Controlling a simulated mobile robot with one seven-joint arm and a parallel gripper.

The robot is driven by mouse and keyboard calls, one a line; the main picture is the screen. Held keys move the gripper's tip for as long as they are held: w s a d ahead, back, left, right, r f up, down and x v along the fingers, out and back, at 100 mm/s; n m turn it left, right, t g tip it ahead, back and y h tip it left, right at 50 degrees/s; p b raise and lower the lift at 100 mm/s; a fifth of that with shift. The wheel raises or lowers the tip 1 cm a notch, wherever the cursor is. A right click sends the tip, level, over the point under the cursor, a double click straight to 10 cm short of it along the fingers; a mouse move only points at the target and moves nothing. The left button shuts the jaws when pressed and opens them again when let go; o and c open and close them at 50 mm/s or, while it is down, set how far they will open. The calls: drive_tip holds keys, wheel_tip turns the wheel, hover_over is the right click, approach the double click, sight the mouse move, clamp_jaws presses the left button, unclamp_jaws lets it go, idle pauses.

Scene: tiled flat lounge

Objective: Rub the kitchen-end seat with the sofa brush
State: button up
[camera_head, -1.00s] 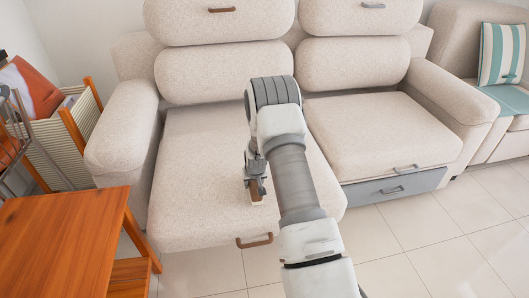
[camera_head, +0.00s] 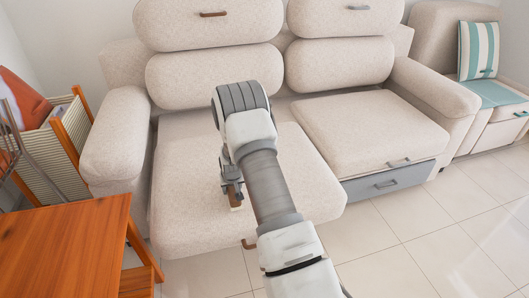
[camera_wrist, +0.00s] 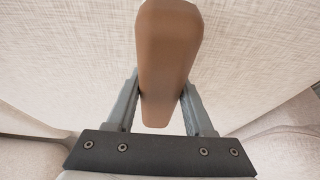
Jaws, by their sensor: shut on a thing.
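My gripper (camera_head: 232,188) is low over the left sofa seat (camera_head: 180,190), which sticks out further forward than the right seat (camera_head: 365,125). In the wrist view my gripper (camera_wrist: 160,108) is shut on the brown handle of the sofa brush (camera_wrist: 168,60), one finger on each side. In the head view the brush (camera_head: 236,204) is small, with a pale lower edge at or just above the seat fabric; I cannot tell whether it touches. Its underside is hidden in the wrist view. My arm hides part of the seat's right side.
The left seat has a brown front handle (camera_head: 248,243), partly behind my arm. A grey drawer (camera_head: 388,184) is under the right seat. An orange wooden table (camera_head: 65,245) stands at the left front, a striped rack (camera_head: 55,150) behind it. Tiled floor is clear at right.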

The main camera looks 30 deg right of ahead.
drive_tip(key=r, duration=0.1)
drive_tip(key=r+p, duration=0.1)
drive_tip(key=r, duration=0.1)
drive_tip(key=shift+a, duration=0.3)
drive_tip(key=shift+r+p, duration=1.5)
drive_tip(key=shift+r, duration=1.15)
